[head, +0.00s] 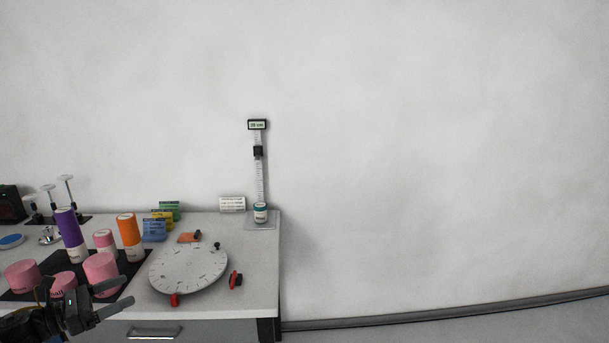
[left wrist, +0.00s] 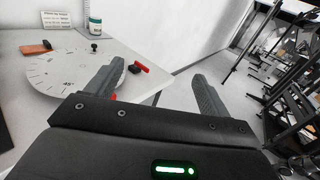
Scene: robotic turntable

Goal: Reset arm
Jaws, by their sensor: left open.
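My left gripper (head: 118,296) comes in from the lower left in the head view, low at the front of the table. In the left wrist view its two grey fingers (left wrist: 155,88) are spread apart with nothing between them. The round white turntable (head: 188,268) lies on the table to the right of the gripper, apart from it. It also shows in the left wrist view (left wrist: 60,75), partly hidden by a finger. My right gripper is in neither view.
Pink cylinders (head: 100,268), a purple cylinder (head: 69,228) and an orange one (head: 128,230) stand near the gripper. A red-and-black part (head: 236,280) lies right of the turntable. A height gauge (head: 259,170) stands at the back, with a jar (head: 260,212). The floor right of the table (head: 268,255) is clear.

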